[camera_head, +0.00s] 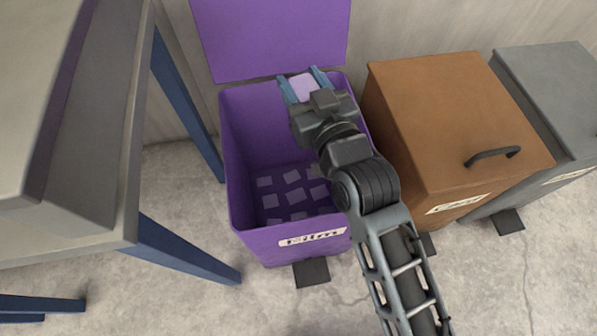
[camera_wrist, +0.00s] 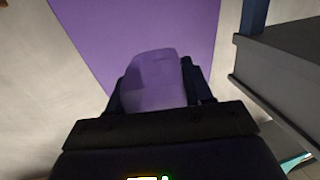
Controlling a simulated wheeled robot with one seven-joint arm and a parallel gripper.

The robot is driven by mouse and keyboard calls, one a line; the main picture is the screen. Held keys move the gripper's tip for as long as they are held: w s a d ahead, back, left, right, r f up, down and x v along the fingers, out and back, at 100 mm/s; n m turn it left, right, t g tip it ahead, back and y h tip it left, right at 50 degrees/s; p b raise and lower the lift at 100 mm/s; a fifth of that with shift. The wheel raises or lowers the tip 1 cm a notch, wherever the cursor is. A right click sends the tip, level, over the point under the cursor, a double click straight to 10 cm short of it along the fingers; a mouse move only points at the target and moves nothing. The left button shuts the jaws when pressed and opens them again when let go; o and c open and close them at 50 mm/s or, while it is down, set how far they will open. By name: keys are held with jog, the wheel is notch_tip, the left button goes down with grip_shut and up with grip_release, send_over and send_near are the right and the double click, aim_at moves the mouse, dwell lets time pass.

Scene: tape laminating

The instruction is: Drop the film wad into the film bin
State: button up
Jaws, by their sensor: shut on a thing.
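The film bin (camera_head: 238,165) is a purple box labelled "Film", and its purple lid (camera_head: 270,35) stands raised at the back. Several pale flat pieces (camera_head: 292,197) lie on its floor. My gripper (camera_head: 304,84) is over the back right part of the bin's opening. It is shut on the film wad (camera_head: 303,87), a pale lilac block between the blue fingers. In the wrist view the film wad (camera_wrist: 154,80) sits between the dark fingers, with the purple lid behind it. My arm hides part of the bin's right side.
A closed brown bin (camera_head: 440,120) with a black handle stands right of the film bin. A closed grey bin (camera_head: 550,90) is further right. A grey table (camera_head: 100,110) with blue legs stands on the left. The concrete floor in front is mostly clear.

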notch_tip(320, 180, down, 6)
jog(key=b, duration=0.5)
jog(key=o, duration=1.1)
jog(key=shift+r, duration=0.1)
notch_tip(320, 180, up, 5)
jog(key=p, duration=0.2)
jog(key=shift+p, duration=0.4)
jog(key=s+d+r, duration=0.1)
jog(key=d+r, duration=0.1)
jog(key=d, duration=0.1)
jog(key=s+d+r+p, duration=0.1)
jog(key=d+r, duration=0.1)
jog(key=d, duration=0.2)
jog(key=s+d+r, duration=0.1)
jog(key=d+r, duration=0.1)
jog(key=d, duration=0.2)
jog(key=shift+d, duration=0.15)
